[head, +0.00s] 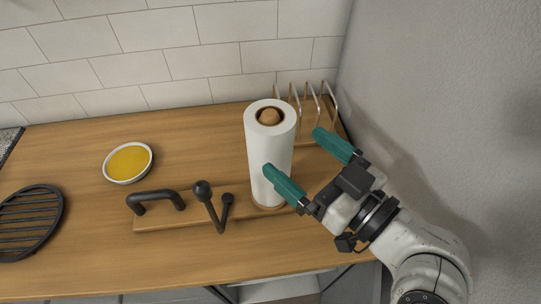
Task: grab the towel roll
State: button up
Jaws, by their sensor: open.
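The towel roll (258,150) is a white paper cylinder standing upright on a round wooden base, with a wooden knob at its top. It stands on the wooden counter near the middle of the head view. My gripper (292,150) has two green fingers and comes in from the right. It is open. One finger overlaps the front lower part of the roll in the picture, and the other is to the right of the roll near the rack. I cannot tell whether either finger touches the roll.
A wire rack (330,102) stands behind the roll at the right wall. A board with black handles (156,197) lies left of the roll. A bowl of yellow contents (129,162) and a black slatted trivet (28,220) are further left. The tiled wall (170,50) closes the back.

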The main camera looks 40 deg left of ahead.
aim_at(287, 141)
jog(key=shift+w+a, duration=0.1)
jog(key=shift+a, duration=0.8)
jog(key=a, duration=0.1)
jog(key=a+p, duration=0.1)
jog(key=a, duration=0.1)
jog(key=a+r+p, duration=0.1)
jog(key=shift+w+a, duration=0.25)
jog(key=shift+a, duration=0.05)
jog(key=shift+a+f+p, duration=0.15)
jog(key=shift+a+p, duration=0.15)
jog(key=shift+a, duration=0.05)
jog(key=c, duration=1.2)
